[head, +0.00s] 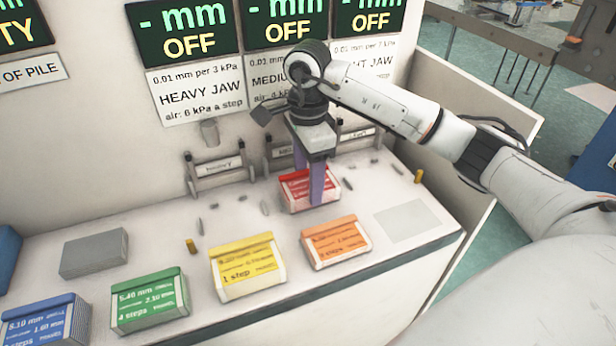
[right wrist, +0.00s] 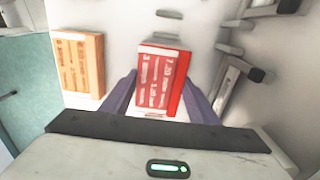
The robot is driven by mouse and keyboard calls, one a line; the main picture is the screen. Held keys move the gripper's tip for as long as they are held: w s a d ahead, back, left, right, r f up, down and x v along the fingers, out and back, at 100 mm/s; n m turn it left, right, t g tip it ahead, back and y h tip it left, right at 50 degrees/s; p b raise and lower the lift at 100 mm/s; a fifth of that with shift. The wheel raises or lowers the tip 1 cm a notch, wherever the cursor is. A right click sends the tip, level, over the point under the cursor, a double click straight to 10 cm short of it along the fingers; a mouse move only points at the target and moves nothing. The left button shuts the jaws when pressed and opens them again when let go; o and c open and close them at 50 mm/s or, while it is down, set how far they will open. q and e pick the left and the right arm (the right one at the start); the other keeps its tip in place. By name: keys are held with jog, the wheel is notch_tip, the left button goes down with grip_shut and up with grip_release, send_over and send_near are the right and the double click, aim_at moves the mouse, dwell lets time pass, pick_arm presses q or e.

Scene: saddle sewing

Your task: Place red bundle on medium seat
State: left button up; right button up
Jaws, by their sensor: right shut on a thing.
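The red bundle (head: 301,192) is a small block with a red top and pale sides, in front of the middle jaw station. My right gripper (head: 317,190) reaches down over it from above with purple fingers, shut on it. In the right wrist view the red bundle (right wrist: 160,80) sits between the two fingers (right wrist: 158,98). Whether it touches the table is hard to tell. The medium seat, by the partly covered medium jaw sign (head: 268,70), is mostly hidden behind my arm and gripper. My left gripper is not in view.
Orange (head: 336,243), yellow (head: 247,266), green (head: 149,301) and blue (head: 46,322) bundles line the table front, with a grey block (head: 94,252) behind. The heavy jaw station (head: 217,172) stands left. Small pegs dot the table. A grey flat patch (head: 414,221) lies bare at right.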

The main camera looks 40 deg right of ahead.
aim_at(308, 183)
jog(key=o, duration=1.3)
jog(key=shift+f, duration=0.1)
notch_tip(308, 183, up, 12)
jog(key=shift+r, duration=0.15)
